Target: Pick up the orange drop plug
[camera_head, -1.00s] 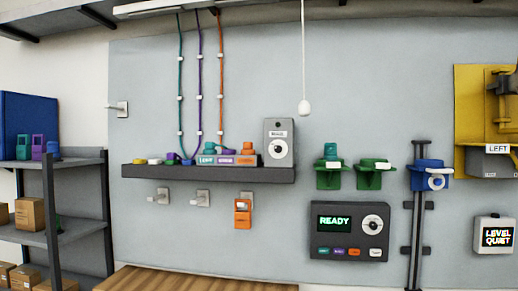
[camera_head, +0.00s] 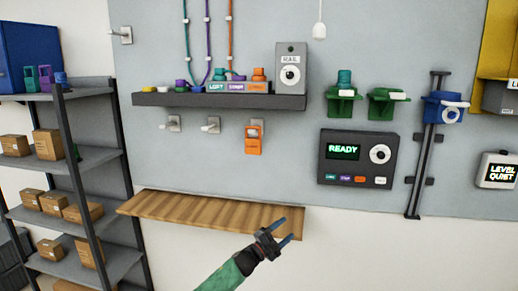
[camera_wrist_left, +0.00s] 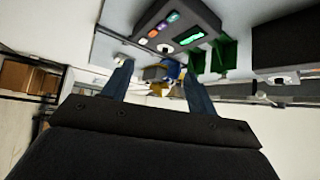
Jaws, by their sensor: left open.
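An orange piece with a loop-shaped top (camera_head: 253,139) hangs on the wall below the dark shelf. A second orange piece (camera_head: 259,74) sits on the shelf, on the orange end of a row of labelled blocks. I cannot tell for sure which one is the drop plug. My left gripper (camera_head: 283,230) is open and empty, in front of the wooden ledge, lower in the picture than both orange pieces. In the left wrist view its two fingers (camera_wrist_left: 157,72) are apart with nothing gripped. My right gripper is out of view.
The dark shelf (camera_head: 150,99) holds small coloured pieces and a grey box (camera_head: 291,70). A wooden ledge (camera_head: 180,207) juts out below. A READY panel (camera_head: 340,176) and green brackets (camera_head: 383,107) are to the right. A rack with cartons (camera_head: 48,144) stands left.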

